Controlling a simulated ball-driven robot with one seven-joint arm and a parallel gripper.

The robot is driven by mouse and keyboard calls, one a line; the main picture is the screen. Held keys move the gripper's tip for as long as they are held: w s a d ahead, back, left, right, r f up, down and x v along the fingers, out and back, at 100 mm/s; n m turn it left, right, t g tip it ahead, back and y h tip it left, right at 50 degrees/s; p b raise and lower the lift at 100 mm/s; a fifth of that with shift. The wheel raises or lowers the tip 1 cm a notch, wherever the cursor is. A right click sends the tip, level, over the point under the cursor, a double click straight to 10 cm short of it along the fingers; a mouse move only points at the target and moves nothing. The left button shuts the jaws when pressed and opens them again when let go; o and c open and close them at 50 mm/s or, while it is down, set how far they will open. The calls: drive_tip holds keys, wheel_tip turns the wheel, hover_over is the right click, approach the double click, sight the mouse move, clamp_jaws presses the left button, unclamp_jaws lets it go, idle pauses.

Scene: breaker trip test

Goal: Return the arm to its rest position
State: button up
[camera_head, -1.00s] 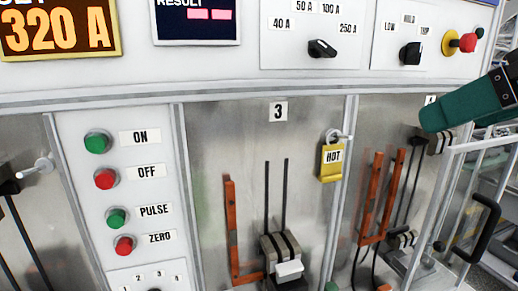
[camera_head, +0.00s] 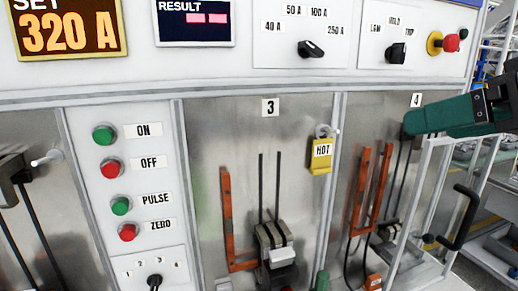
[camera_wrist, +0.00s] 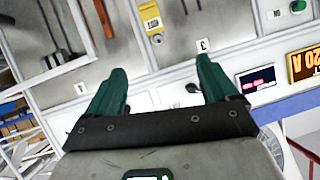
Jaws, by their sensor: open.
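My gripper (camera_wrist: 158,88) shows in the wrist view with its two green fingers spread apart and nothing between them. In the head view a green finger of my gripper (camera_head: 436,116) reaches in from the right edge, in front of the panel near the label 4. It appears apart from the controls. The wrist view is turned upside down and shows the panel beyond the fingers.
The test panel has a yellow HOT padlock (camera_head: 320,158), orange bars (camera_head: 228,215), a breaker (camera_head: 275,245) in bay 3, push buttons (camera_head: 112,168) and a rotary knob (camera_head: 310,49). A white frame with a black handle (camera_head: 462,215) stands at the right.

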drive_tip(key=w+f+m, duration=0.2)
drive_tip(key=w+f, duration=0.1)
drive_tip(key=f, duration=0.5)
drive_tip(key=w+f+m, duration=0.1)
drive_tip(key=w+f, duration=0.1)
drive_tip(key=f, duration=0.6)
drive_tip(key=s+f+m+g+h, duration=0.2)
drive_tip(key=s+f, duration=0.1)
drive_tip(key=f, duration=1.4)
drive_tip(key=s+d+f+g+h+b, duration=0.1)
drive_tip(key=s+f+g+b, duration=0.2)
drive_tip(key=s+f, duration=0.6)
drive_tip(key=s+d+f+g+h+b, duration=0.1)
drive_tip(key=s+d+f+g+b, duration=0.1)
drive_tip(key=s+f, duration=0.7)
drive_tip(key=s+d+f+n+g+h+b, duration=0.1)
drive_tip(key=s+f+b, duration=0.4)
drive_tip(key=f, duration=1.3)
drive_tip(key=s+d+g, duration=0.1)
drive_tip(key=s+g, duration=0.1)
drive_tip(key=s, duration=0.2)
drive_tip(key=shift+s+g+h, duration=0.15)
drive_tip(key=shift+g+h, duration=0.15)
drive_tip(key=shift+h, duration=0.1)
